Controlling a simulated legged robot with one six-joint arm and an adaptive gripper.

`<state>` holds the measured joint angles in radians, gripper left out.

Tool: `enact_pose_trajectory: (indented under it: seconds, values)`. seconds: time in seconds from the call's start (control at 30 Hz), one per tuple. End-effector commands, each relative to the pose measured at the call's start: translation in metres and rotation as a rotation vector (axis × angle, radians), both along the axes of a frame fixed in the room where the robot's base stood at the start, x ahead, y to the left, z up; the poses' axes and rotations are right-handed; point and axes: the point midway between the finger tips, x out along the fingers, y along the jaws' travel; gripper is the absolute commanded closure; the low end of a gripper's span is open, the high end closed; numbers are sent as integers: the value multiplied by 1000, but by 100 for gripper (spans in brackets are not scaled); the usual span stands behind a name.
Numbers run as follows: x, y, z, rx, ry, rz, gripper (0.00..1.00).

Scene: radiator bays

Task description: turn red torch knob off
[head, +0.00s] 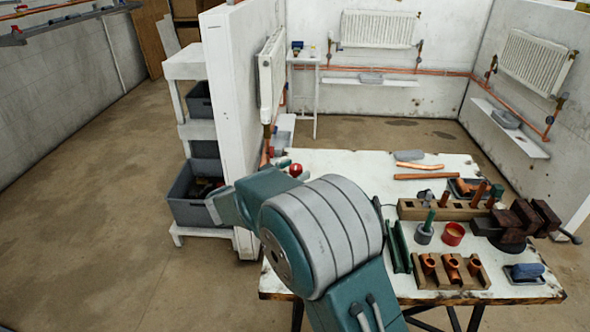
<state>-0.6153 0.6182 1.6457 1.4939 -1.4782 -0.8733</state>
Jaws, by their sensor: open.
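A small round red thing (295,170), which looks like the red torch knob, shows at the left end of the workbench (335,160). It sits just above my teal and grey arm in the picture. The torch's body cannot be made out, and my arm covers much of the bench's left part. I cannot tell which way the knob is turned. My gripper is not in view, so its place relative to the knob does not show.
The bench holds a wooden block with copper fittings (450,271), a dark vise (527,220), a red tin (453,234) and a copper pipe (427,177). A white partition (232,110) and a shelf with grey bins (190,195) stand left. Floor is clear farther left.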

Motion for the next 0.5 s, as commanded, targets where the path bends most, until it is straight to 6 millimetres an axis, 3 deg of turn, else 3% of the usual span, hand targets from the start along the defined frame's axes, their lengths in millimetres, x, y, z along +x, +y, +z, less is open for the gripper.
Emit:
enact_pose_trajectory:
  seconds: [0.5]
  values:
    - [-62,71,-1,-1,0,4,20]
